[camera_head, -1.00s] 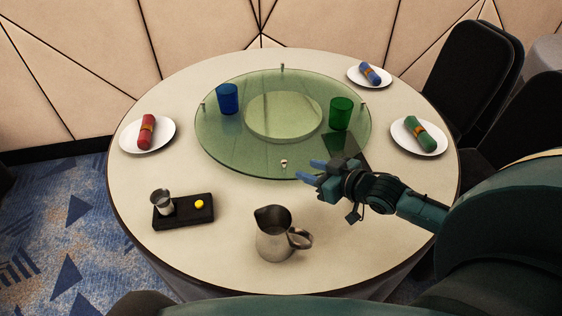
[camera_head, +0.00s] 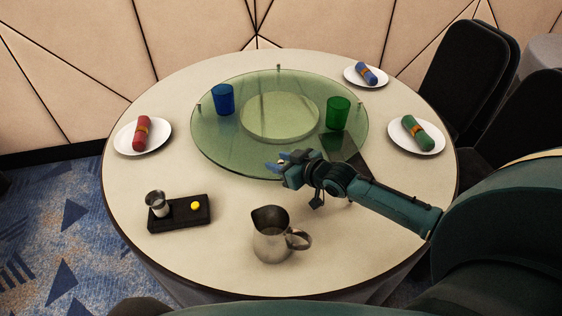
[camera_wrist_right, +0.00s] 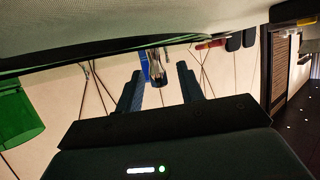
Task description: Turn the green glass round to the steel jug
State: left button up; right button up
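The green glass (camera_head: 338,113) stands upright at the right side of the round glass turntable (camera_head: 215,150); it also shows at the left of the wrist view (camera_wrist_right: 14,112). The steel jug (camera_head: 270,240) stands on the table in front of the turntable. My right gripper (camera_head: 278,163) is at the turntable's front rim, pointing left. In the wrist view its two fingers are apart, with a small metal rim knob (camera_wrist_right: 156,70) showing between them. Contact with the knob cannot be made out. My left gripper is not in view.
A blue glass (camera_head: 223,99) stands on the turntable's left side. A black tray (camera_head: 180,217) with a small steel cup (camera_head: 157,203) and a yellow piece lies front left. Plates with red (camera_head: 141,132), blue (camera_head: 366,73) and green (camera_head: 415,133) rolled napkins stand around the turntable.

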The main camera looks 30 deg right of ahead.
grip_shut()
dwell(0.3)
jog(key=shift+a, duration=0.1)
